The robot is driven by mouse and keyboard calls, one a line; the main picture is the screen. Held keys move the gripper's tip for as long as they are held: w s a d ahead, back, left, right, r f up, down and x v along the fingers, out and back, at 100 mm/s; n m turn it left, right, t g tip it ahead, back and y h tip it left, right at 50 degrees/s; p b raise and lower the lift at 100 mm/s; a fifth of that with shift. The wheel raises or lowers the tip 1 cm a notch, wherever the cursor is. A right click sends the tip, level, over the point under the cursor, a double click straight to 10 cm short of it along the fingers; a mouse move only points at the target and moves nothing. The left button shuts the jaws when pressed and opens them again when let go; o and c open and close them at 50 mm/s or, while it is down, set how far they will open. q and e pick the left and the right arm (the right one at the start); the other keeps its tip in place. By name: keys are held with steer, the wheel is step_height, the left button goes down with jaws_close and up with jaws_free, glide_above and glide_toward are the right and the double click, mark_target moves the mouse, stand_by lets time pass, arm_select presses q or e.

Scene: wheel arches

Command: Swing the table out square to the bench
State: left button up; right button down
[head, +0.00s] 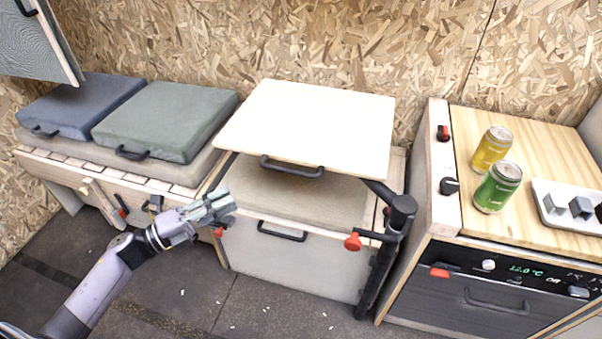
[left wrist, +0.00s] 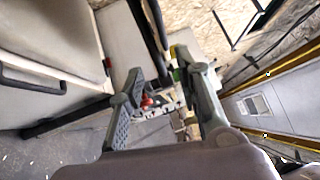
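The table (head: 310,125) is a flat pale top held above the middle bench seat (head: 290,194). A dark handle (head: 292,167) hangs at its front edge. A dark arm runs from under its right side to a black post (head: 400,207), where a red-knobbed lever (head: 353,242) sticks out left. I cannot tell the table's exact angle to the bench. My left gripper (head: 222,204) is in front of and below the table's left corner, apart from it. In the left wrist view its fingers (left wrist: 160,75) are spread with nothing held between them. My right gripper is out of view.
Blue (head: 80,107) and green (head: 165,120) cushions lie on the left bench. At right, a wood-topped counter (head: 545,140) holds a yellow can (head: 491,150), a green can (head: 497,187) and a white tray (head: 550,220). The dark floor (head: 270,300) in front is mostly clear.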

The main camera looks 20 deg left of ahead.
mark_target(292, 172)
arm_select(q)
steer(key=x, duration=1.7)
steer(key=shift+d+r, duration=0.1)
steer(key=shift+d, duration=0.2)
steer(key=shift+s, duration=0.1)
jaws_close()
